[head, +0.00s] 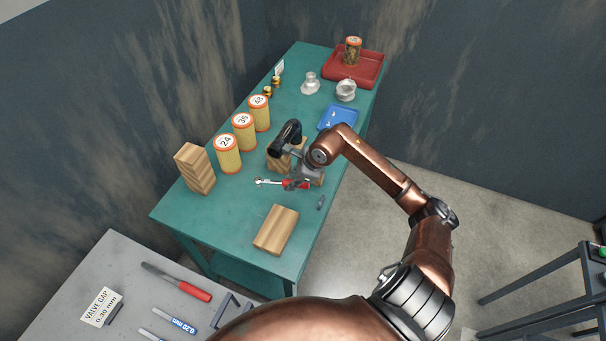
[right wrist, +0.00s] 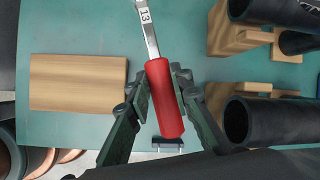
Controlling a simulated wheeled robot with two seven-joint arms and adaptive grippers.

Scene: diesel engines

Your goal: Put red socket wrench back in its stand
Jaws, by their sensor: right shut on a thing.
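The red socket wrench (head: 272,182) has a red handle and a silver shaft, and its head end points left in the head view. In the right wrist view the wrench (right wrist: 163,95) shows its red handle between my fingers, with "13" marked on the metal. My right gripper (head: 302,183) is shut on the red handle, low over the teal table; I cannot tell whether the wrench touches the table. A small dark bracket (right wrist: 167,144) shows beyond the handle's end and also in the head view (head: 320,202). I cannot tell which thing is the stand. My left gripper is not in view.
Black pipes (right wrist: 268,120) on wooden cradles (right wrist: 240,42) are close beside my right gripper. A wooden block (head: 276,230) lies near the table's (head: 232,232) front edge. Yellow numbered cans (head: 228,158), a blue tray (head: 337,118) and a red tray (head: 372,68) stand farther back.

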